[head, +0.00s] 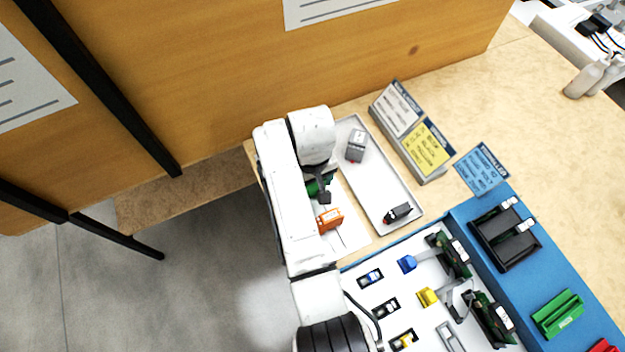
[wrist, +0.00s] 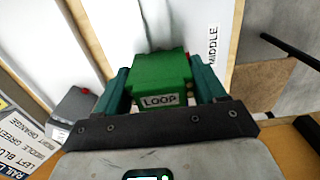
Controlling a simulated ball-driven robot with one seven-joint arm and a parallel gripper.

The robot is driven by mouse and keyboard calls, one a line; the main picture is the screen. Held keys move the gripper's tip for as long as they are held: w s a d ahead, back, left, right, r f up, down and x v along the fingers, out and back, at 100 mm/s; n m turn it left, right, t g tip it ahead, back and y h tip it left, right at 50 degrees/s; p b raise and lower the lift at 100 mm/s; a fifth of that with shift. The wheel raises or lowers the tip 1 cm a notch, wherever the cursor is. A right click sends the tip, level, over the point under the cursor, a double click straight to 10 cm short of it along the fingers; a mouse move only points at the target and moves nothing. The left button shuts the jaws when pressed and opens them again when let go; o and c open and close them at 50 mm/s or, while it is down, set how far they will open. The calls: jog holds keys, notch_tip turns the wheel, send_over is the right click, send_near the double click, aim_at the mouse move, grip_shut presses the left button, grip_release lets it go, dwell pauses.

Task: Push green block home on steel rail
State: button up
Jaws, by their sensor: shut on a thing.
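My gripper (wrist: 162,82) is shut on the green block (wrist: 160,72), which carries a LOOP label and sits between the two teal fingers in the wrist view. In the head view my gripper (head: 321,192) is mostly behind my white arm, and only a little of the green block (head: 312,188) shows. The block is over the white board, beside its printed word MIDDLE (wrist: 213,45). I cannot clearly make out the steel rail under the block, nor whether they touch. An orange block (head: 330,220) stands on the white board nearer the front.
A tray (head: 372,177) beside the board holds a grey block (head: 356,146) and a black block (head: 398,213). Sign cards (head: 410,135) stand behind the tray. A blue-framed analyser panel (head: 465,215) with coloured parts lies at the lower right.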

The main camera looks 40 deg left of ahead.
jog(key=shift+f, duration=0.4)
dwell(0.5)
jog(key=o, duration=1.2)
jog(key=shift+c, duration=0.2)
notch_tip(320, 180, up, 7)
jog(key=p, duration=0.6)
jog(key=shift+p, duration=0.3)
